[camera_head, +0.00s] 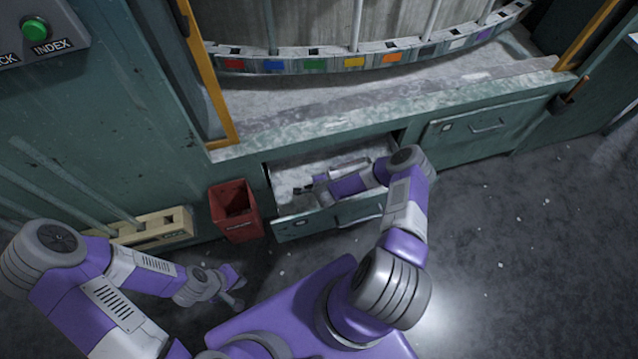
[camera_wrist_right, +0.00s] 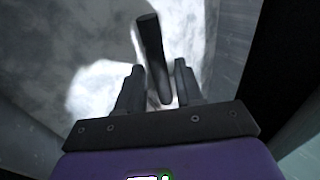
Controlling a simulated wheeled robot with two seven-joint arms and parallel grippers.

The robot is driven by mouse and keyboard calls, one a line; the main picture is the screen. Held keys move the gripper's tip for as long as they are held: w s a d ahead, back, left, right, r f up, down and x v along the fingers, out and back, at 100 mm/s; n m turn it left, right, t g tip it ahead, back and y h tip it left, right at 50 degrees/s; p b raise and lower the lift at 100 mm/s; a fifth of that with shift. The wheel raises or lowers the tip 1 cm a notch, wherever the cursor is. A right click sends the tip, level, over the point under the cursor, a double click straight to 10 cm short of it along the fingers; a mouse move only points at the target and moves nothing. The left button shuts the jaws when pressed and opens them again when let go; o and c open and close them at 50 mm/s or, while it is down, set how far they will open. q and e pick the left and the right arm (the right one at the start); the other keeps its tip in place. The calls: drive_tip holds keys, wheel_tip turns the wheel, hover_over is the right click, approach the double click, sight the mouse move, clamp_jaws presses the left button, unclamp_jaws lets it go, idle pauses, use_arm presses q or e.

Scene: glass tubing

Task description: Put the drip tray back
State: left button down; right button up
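The drip tray (camera_head: 300,228) appears to be the green-fronted drawer, which stands partly out of the machine's base. Its inside is pale and mottled. My right arm reaches over its front into it, and my right gripper (camera_head: 308,188) is low inside. In the right wrist view the gripper (camera_wrist_right: 158,85) has its fingers apart. A dark bar (camera_wrist_right: 151,50) stands between them, with gaps visible on both sides; what it belongs to is unclear. My left gripper (camera_head: 236,286) is in front of the machine, apart from the tray, its fingers apart and empty.
A red bin (camera_head: 236,212) stands just left of the tray. A closed panel with a handle (camera_head: 486,126) is to the right, with a wooden-handled tool (camera_head: 574,91) beyond it. A pale slotted block (camera_head: 150,228) lies at left. The floor at right is clear apart from small specks.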

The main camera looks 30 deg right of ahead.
drive_tip(key=p+v, duration=0.1)
drive_tip(key=v, duration=0.4)
drive_tip(key=shift+s+r+p, duration=0.1)
drive_tip(key=shift+r+p, duration=0.1)
drive_tip(key=shift+p, duration=0.15)
